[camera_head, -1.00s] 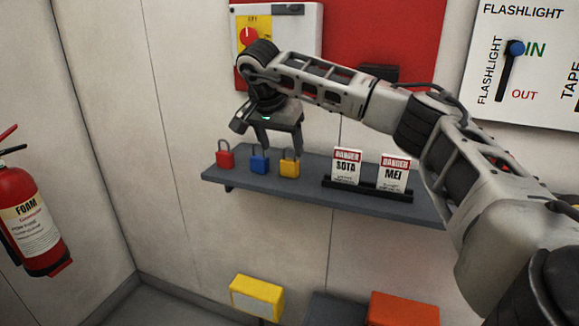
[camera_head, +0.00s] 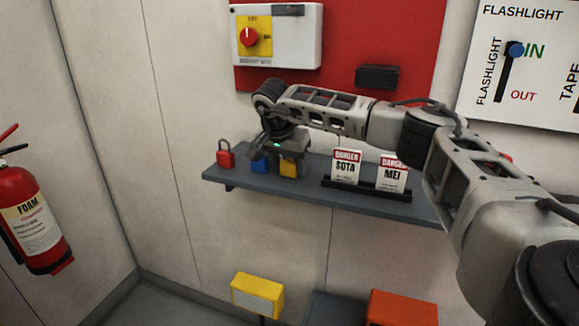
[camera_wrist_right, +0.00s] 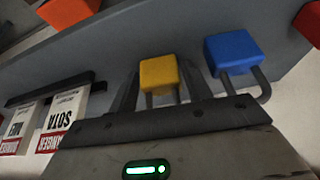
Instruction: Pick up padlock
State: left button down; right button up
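Three padlocks stand in a row on the grey shelf (camera_head: 310,187): a red padlock (camera_head: 226,159), a blue padlock (camera_head: 259,166) and a yellow padlock (camera_head: 288,170). My right gripper (camera_head: 284,160) is lowered at the yellow padlock and partly hides it and the blue one. In the right wrist view, the yellow padlock (camera_wrist_right: 159,74) lies between the two spread fingers (camera_wrist_right: 160,88), with its shackle toward the palm. The blue padlock (camera_wrist_right: 232,51) is just outside one finger. I cannot tell whether a finger touches the yellow body. My left gripper is out of view.
Danger tags (camera_head: 346,167) stand in a black holder on the shelf, right of the padlocks. A white box with a red knob (camera_head: 250,38) and a black block (camera_head: 377,76) are on the wall above. A fire extinguisher (camera_head: 32,218) is at left.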

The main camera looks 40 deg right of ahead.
aim_at(290, 159)
jog(key=c, duration=0.6)
jog(key=shift+r, duration=0.1)
jog(key=shift+r, duration=0.45)
notch_tip(290, 159, up, 2)
jog(key=shift+a+r+b, duration=0.1)
jog(key=shift+r+b, duration=0.15)
jog(key=shift+b, duration=0.15)
jog(key=s+a+r, duration=0.4)
jog(key=a, duration=0.1)
jog(key=s+a+r, duration=0.5)
jog(key=shift+s+r, duration=0.25)
